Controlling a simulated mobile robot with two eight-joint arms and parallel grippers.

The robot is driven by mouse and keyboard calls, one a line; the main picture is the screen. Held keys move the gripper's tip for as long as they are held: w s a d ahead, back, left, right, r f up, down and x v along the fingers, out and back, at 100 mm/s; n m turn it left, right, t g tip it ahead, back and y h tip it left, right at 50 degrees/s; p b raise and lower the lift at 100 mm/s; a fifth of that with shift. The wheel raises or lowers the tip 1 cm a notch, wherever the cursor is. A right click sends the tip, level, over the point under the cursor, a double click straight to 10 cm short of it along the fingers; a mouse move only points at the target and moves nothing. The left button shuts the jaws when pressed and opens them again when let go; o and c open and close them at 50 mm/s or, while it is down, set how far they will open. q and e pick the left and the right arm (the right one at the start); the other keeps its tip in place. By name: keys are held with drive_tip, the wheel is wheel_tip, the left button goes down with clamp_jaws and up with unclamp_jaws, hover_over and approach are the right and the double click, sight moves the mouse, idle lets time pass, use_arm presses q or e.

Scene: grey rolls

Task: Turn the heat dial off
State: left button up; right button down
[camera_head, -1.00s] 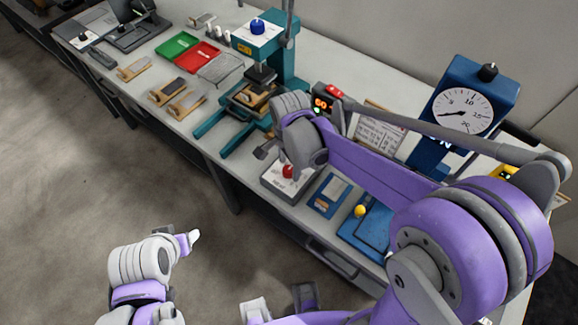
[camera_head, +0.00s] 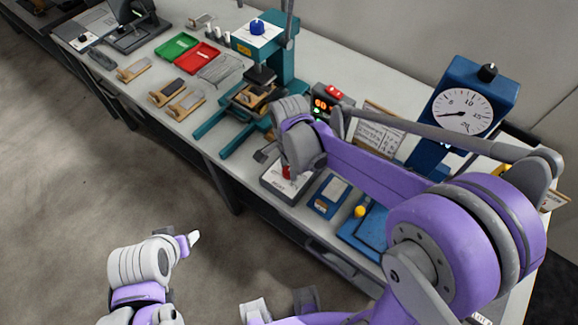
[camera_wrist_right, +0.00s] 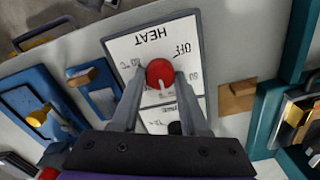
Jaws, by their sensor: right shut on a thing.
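The red heat dial (camera_wrist_right: 160,73) sits on a white panel (camera_wrist_right: 125,50) lettered HEAT and OFF, upside down in the right wrist view. OFF is above and right of the dial there. A short white mark shows on the dial's lower side; I cannot tell its exact setting. My right gripper (camera_wrist_right: 159,82) is shut on the dial, one finger at each side. In the head view the dial (camera_head: 286,172) is partly covered by my right wrist. My left gripper (camera_head: 190,239) hangs over the floor in front of the bench, its jaws unclear.
A teal press (camera_head: 275,60) stands left of the dial's box, and a display box (camera_head: 326,104) with lit digits stands behind it. A blue gauge stand (camera_head: 470,105) is to the right. A blue block (camera_head: 328,196) sits close beside the dial. The floor (camera_head: 70,220) is clear.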

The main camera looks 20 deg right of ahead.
drive_tip(key=shift+n, duration=0.4)
drive_tip(key=n+b, duration=0.1)
drive_tip(key=n, duration=0.3)
drive_tip(key=shift+n, duration=0.3)
drive_tip(key=n+b, duration=0.1)
drive_tip(key=n, duration=0.5)
drive_tip(key=n+b, duration=0.1)
drive_tip(key=n, duration=0.5)
drive_tip(key=shift+a+n, duration=0.1)
drive_tip(key=shift+n, duration=0.2)
drive_tip(key=n, duration=0.5)
drive_tip(key=shift+n, duration=0.4)
drive_tip(key=shift+c, duration=2)
unclamp_jaws()
